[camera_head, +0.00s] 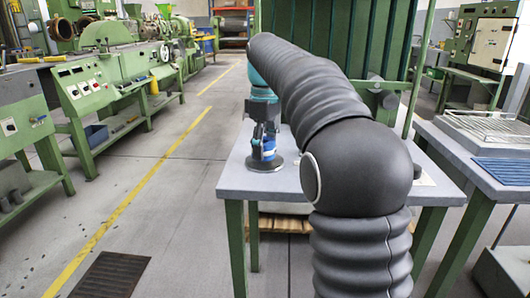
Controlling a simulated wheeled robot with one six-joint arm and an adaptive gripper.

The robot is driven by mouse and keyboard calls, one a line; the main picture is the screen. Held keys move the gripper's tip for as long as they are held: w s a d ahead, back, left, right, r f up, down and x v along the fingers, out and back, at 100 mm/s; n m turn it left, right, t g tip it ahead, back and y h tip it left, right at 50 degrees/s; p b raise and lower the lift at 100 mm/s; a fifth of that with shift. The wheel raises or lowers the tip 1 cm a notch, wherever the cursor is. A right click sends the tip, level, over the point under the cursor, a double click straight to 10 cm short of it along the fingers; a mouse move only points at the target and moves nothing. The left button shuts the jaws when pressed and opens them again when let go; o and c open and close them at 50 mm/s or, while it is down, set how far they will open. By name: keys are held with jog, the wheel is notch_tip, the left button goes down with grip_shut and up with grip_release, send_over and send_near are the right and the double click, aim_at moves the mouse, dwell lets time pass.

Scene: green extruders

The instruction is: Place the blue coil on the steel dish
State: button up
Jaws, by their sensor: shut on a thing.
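My gripper (266,130) points down over the left part of the grey table and is shut on the blue coil (268,147). The coil shows as a small blue and white thing between the fingers, partly hidden by them. The steel dish (264,163) is a dark, round, flat dish on the table top, directly below the coil. The coil is at or just above the dish; I cannot tell whether they touch.
My dark, ribbed arm covers the middle and right of the table (232,185). Green corrugated panels (330,40) stand behind it. A second table with a wire rack (490,130) and blue mat (505,170) is at right.

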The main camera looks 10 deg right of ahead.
jog(key=shift+f, duration=0.6)
jog(key=shift+f, duration=0.15)
jog(key=o, duration=1.3)
jog(key=shift+o, duration=0.2)
notch_tip(320, 180, up, 12)
jog(key=p, duration=0.2)
jog(key=shift+p, duration=0.3)
